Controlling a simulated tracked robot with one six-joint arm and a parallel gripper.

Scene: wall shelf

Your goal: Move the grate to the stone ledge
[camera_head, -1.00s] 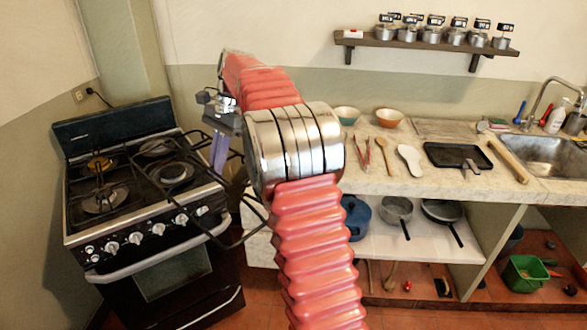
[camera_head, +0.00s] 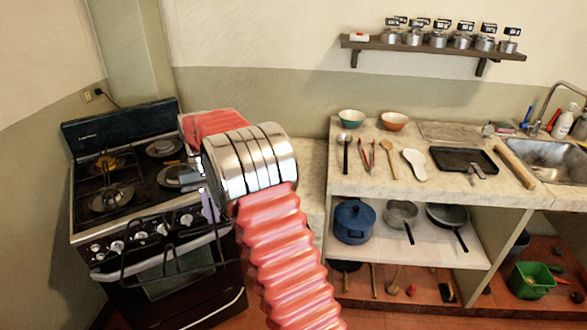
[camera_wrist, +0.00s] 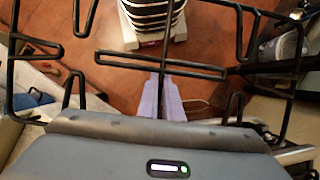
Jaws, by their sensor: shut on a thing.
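My gripper (camera_wrist: 166,98) is shut on the grate (camera_wrist: 10,85), a black wire frame with inward prongs. In the wrist view the lavender fingers close on its middle bar, and the grate spreads to both sides above the floor. In the head view my gripper (camera_head: 208,206) points down at the stove's right front, partly hidden by my arm, and thin grate bars cross in front of the oven. The pale stone ledge (camera_head: 314,172) lies between the stove and the counter, right of my gripper, partly hidden by my arm.
The stove (camera_head: 112,222) stands at the left, close behind the grate. The counter (camera_head: 350,180) holds bowls, utensils and a black tray (camera_head: 463,159). A blue pot (camera_head: 354,222) and pans sit on the shelf below. A wall shelf (camera_head: 430,47) with canisters is above.

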